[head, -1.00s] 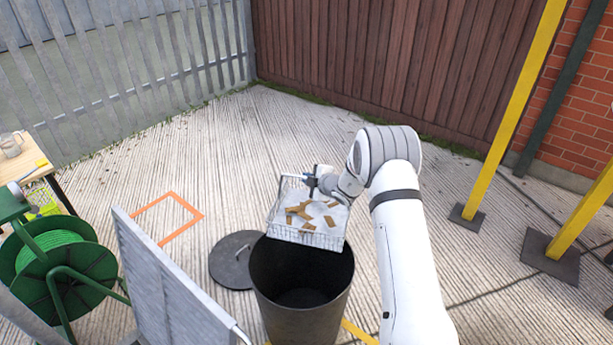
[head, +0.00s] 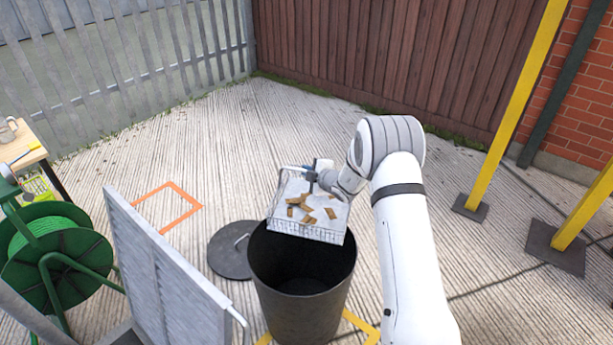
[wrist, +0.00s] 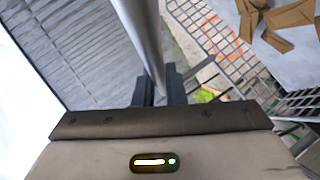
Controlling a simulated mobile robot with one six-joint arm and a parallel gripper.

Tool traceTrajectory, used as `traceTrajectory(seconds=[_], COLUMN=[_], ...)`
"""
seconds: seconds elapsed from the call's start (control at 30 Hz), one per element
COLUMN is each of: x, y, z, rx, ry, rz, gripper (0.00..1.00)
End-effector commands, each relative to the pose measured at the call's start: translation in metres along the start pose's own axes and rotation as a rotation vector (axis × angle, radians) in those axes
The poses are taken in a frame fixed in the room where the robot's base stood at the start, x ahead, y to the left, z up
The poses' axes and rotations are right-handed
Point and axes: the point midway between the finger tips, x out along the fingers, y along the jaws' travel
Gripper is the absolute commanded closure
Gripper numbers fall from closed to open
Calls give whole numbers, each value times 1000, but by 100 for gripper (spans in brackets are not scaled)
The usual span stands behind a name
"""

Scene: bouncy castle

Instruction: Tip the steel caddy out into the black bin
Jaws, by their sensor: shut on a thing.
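The steel caddy (head: 308,231) is a wire-sided basket with several brown cardboard pieces (head: 305,207) and pale scraps in it. It is tilted, its near edge lower, over the far rim of the black bin (head: 262,285). My gripper (head: 314,179) is shut on the caddy's handle, a steel bar (wrist: 142,35) between the fingers in the wrist view. The brown pieces also show in the wrist view (wrist: 285,20), still in the caddy. The bin is upright and open; its visible inside looks empty, though its bottom is dark.
A dark round lid (head: 231,252) lies on the ground left of the bin. A grey metal panel (head: 165,275) stands at the left, near a green hose reel (head: 55,255) and a wooden table (head: 22,145). Yellow posts (head: 510,110) stand at the right. Ground behind the bin is clear.

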Motion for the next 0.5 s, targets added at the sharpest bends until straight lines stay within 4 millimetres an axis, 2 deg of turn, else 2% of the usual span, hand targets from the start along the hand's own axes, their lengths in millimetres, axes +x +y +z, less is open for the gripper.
traceTrajectory(seconds=[0.5], x=[-12], y=[4], z=[-14], rx=[-86], ry=[2], rz=[87], gripper=[100])
